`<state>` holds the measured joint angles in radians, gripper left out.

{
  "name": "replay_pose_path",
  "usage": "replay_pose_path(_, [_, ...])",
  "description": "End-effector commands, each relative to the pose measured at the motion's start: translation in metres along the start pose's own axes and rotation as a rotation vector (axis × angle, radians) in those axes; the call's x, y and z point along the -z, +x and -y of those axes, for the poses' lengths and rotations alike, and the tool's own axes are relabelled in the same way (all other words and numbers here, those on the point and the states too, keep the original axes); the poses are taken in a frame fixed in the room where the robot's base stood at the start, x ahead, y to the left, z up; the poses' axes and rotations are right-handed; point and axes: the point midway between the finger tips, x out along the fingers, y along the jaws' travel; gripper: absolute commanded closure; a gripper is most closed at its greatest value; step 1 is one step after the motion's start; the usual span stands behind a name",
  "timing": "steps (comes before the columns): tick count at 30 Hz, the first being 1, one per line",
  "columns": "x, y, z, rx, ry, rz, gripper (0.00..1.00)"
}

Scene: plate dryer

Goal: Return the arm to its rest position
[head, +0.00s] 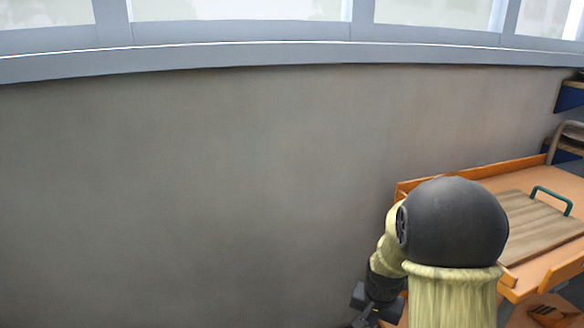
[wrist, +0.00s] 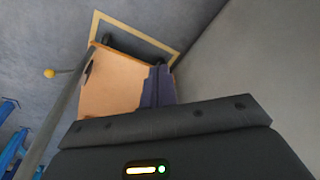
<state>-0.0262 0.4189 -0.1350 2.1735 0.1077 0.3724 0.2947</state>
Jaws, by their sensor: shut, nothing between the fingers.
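My gripper (wrist: 159,70) is shut and empty in the wrist view, its two dark fingers side by side. The dark gripper body fills the bottom of that view. In the head view, my arm's black rounded joint stands at the lower right, in front of a wooden table (head: 483,173). Part of the dark wrist end shows low beside the arm; the fingertips cannot be made out there.
A wooden board (head: 530,222) with a green handle (head: 552,198) lies on the table. A plain grey wall (head: 200,190) runs below the windows. The wrist view shows an orange-brown wooden surface (wrist: 115,85), a grey pole (wrist: 62,120) and blue parts (wrist: 10,140) at left.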

Motion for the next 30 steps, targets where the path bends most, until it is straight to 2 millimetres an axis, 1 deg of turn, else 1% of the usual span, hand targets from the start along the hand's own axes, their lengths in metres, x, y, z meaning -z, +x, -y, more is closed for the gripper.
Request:
replay_pose_path(1, [-0.013,-0.02,-0.001,0.012,-0.049,-0.005,1.0])
replay_pose_path(3, [-0.031,-0.039,-0.002,0.023,-0.12,-0.008,1.0])
replay_pose_path(6, [-0.054,-0.06,-0.006,0.034,-0.215,-0.015,1.0])
replay_pose_path(12, [-0.092,-0.088,-0.014,0.044,-0.363,-0.03,1.0])
replay_pose_path(18, [-0.123,-0.108,-0.024,0.044,-0.483,-0.046,1.0])
replay_pose_path(26, [-0.114,-0.147,-0.021,0.044,-0.482,-0.043,1.0])
replay_pose_path(30, [-0.11,-0.172,-0.019,0.044,-0.481,-0.043,1.0])
